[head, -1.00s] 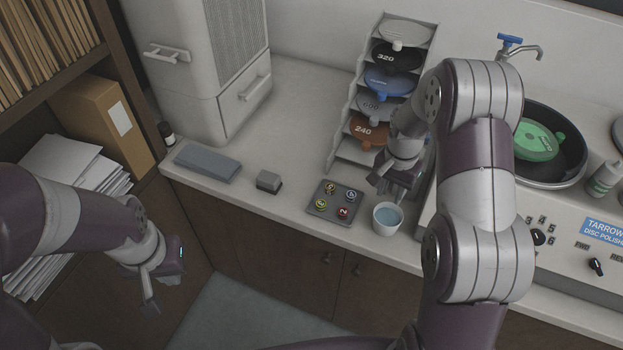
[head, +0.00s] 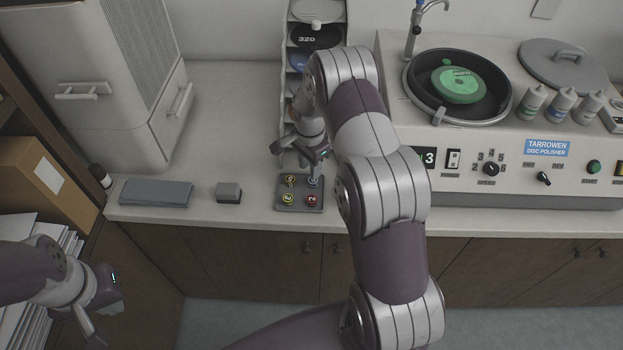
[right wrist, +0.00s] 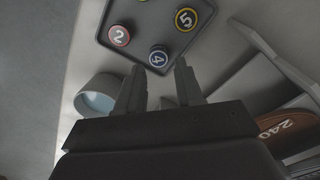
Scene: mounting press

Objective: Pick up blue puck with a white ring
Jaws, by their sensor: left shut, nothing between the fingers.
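The blue puck with a white ring, marked 4, sits on a small dark tray (head: 299,208) in the head view, at its far right corner (head: 314,182). In the right wrist view the blue puck (right wrist: 158,57) lies just ahead of my right gripper (right wrist: 158,78), roughly centred between its two fingertips. The right gripper is open and empty. In the head view the right gripper (head: 306,158) is just behind and above the tray. My left gripper (head: 95,318) is shut and empty at the lower left, off the counter.
A red puck (right wrist: 119,36) and a black-and-yellow puck (right wrist: 186,19) sit near the blue one. A yellow-green puck (head: 288,199) is also on the tray. A cup (right wrist: 98,97) stands beside the tray. The disc rack (head: 297,50) rises behind; the polisher (head: 500,150) is right.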

